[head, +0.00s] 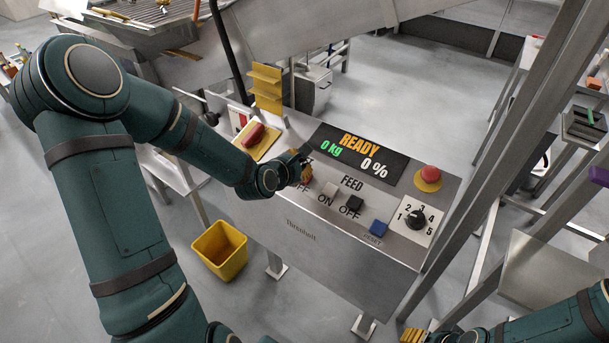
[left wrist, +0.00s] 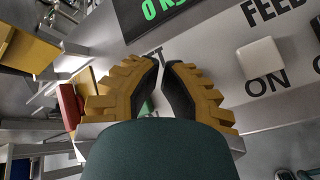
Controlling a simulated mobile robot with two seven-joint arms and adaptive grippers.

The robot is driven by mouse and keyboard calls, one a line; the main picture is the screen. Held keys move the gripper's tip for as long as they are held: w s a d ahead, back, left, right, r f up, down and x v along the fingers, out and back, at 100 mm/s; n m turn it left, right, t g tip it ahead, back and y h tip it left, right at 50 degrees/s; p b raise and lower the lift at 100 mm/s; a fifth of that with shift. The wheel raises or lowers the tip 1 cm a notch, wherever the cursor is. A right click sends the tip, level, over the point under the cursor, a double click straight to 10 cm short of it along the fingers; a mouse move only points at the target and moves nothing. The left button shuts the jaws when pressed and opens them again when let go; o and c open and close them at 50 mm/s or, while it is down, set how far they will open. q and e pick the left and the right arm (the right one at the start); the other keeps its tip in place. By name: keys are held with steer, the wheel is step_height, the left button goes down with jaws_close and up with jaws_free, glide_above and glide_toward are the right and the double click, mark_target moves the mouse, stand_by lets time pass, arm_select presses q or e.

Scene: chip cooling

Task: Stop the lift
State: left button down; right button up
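The steel control panel (head: 290,215) shows READY, 0 KG and 0 % on its display (head: 357,153). My right gripper (head: 413,335) shows only yellow fingertips at the bottom edge.
Right of my left gripper are the white FEED ON button (head: 329,189), black FEED OFF button (head: 354,203), blue RESET button (head: 378,228), a dial (head: 416,218) and a red mushroom button (head: 428,175). A red rotary handle (head: 253,135) is at left. A yellow bin (head: 219,252) stands below.

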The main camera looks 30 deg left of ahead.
arm_select(q)
steer(key=r+p, duration=0.1)
steer(key=s+r+p, duration=0.1)
steer(key=r+p, duration=0.2)
steer(key=shift+s+r, duration=0.25)
steer(key=shift+r, duration=0.1)
steer(key=shift+a, duration=0.1)
stand_by(0.7)
